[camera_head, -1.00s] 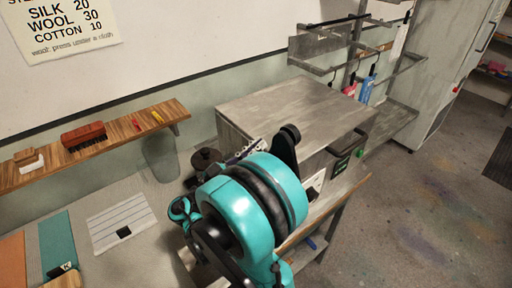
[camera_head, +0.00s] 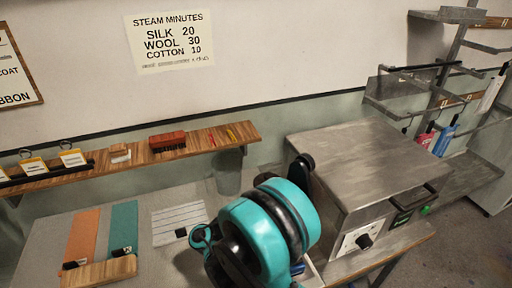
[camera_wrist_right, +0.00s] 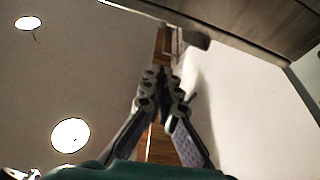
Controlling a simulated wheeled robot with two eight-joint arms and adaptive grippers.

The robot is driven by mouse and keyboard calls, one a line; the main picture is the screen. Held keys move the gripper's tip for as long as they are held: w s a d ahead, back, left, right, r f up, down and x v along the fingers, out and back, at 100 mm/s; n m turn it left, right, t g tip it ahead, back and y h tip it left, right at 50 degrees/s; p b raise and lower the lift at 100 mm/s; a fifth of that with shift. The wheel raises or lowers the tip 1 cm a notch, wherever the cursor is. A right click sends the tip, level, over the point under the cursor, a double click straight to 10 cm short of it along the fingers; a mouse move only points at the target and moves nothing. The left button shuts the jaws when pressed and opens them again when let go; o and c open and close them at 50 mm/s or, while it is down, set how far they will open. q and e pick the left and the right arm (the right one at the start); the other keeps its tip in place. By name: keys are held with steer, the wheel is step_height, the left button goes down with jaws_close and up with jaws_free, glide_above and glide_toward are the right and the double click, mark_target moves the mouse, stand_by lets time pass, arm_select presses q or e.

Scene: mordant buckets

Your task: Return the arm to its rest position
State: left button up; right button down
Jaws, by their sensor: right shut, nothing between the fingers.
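My right arm shows as a large teal and black joint in the lower middle of the head view, in front of the grey steamer box (camera_head: 345,160). Its gripper is hidden in that view. In the right wrist view my right gripper (camera_wrist_right: 163,75) is shut with its fingertips together and empty. Behind the fingers run a strip of wood and a pale wall. My left gripper is not in view.
A wooden wall shelf (camera_head: 100,170) carries a red brush (camera_head: 167,141) and tags. An orange strip (camera_head: 82,238) and a teal strip (camera_head: 123,227) lie on the bench beside a lined card (camera_head: 180,222). A metal rack (camera_head: 440,95) stands at right.

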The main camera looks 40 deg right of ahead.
step_height(320, 180, down, 12)
steer(key=w+a+n+t+y, duration=0.3)
steer(key=n+t+y, duration=0.5)
steer(key=n+y, duration=0.45)
steer(key=a+f+n+t+y, duration=0.1)
steer(key=a+n+t+y, duration=0.3)
steer(key=a, duration=1.4)
steer(key=n+y, duration=0.3)
steer(key=y, duration=0.1)
steer(key=shift+s+t+y, duration=0.35)
steer(key=shift+t, duration=0.05)
steer(key=shift+s+f, duration=0.1)
steer(key=shift+s, duration=0.05)
